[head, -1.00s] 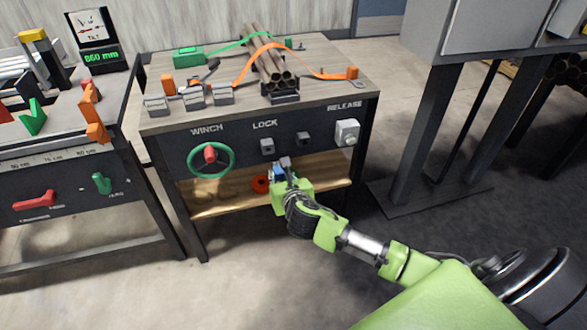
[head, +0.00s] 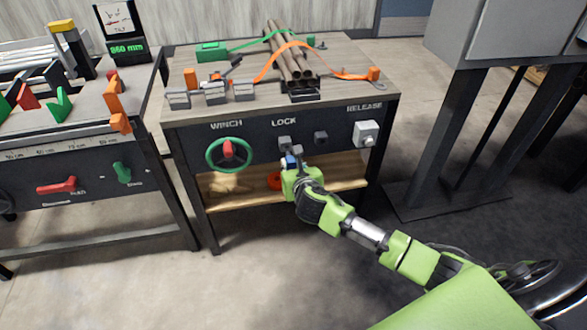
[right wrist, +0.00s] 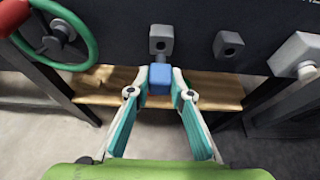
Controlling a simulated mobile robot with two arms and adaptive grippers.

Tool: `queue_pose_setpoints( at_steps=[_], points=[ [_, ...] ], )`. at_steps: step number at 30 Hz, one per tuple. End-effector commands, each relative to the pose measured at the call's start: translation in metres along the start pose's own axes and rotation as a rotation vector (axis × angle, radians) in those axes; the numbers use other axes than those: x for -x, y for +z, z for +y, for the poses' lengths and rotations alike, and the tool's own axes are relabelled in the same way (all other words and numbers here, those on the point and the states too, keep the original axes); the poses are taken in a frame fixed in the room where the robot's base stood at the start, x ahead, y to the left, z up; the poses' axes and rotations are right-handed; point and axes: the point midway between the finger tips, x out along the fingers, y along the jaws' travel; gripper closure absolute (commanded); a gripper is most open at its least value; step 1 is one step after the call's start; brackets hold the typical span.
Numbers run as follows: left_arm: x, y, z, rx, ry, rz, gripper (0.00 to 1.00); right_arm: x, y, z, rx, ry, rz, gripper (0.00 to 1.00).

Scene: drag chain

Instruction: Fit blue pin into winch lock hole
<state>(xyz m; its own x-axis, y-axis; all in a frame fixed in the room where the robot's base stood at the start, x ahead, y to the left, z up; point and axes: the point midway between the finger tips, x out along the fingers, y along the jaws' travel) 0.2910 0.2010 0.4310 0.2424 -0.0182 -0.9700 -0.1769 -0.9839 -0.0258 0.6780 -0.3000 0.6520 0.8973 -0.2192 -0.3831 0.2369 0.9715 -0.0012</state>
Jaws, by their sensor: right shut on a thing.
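My right gripper (head: 292,160) is shut on the blue pin (right wrist: 161,78), in front of the bench panel. In the right wrist view the pin's blue head sits between the fingertips. A grey shaft runs from it up to the lower edge of the left lock block (right wrist: 161,40). I cannot tell whether the shaft's tip is inside a hole or just in front of it. The lock block (head: 284,143) shows under the word LOCK in the head view. The winch wheel (head: 228,154), green with a red knob, is left of it. My left gripper is out of view.
A second grey block (right wrist: 228,43) with a dark hole is to the right. The grey release box (head: 366,133) is further right. Pipes (head: 288,55) and an orange strap lie on top.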

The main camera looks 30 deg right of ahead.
Motion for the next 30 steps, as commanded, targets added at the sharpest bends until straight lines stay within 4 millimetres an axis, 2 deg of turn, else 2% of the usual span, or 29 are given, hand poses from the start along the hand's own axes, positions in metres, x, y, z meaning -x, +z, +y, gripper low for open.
queue_pose_setpoints(
  at_steps=[7, 30],
  points=[
    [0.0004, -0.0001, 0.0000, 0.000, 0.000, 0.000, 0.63, -0.0079, 0.0036, 0.0002, 0.000, 0.000, 0.000, 1.00],
    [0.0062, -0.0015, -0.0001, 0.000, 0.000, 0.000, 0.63, -0.0074, 0.0053, 0.0000, 0.001, 0.000, 0.000, 1.00]
  ],
)
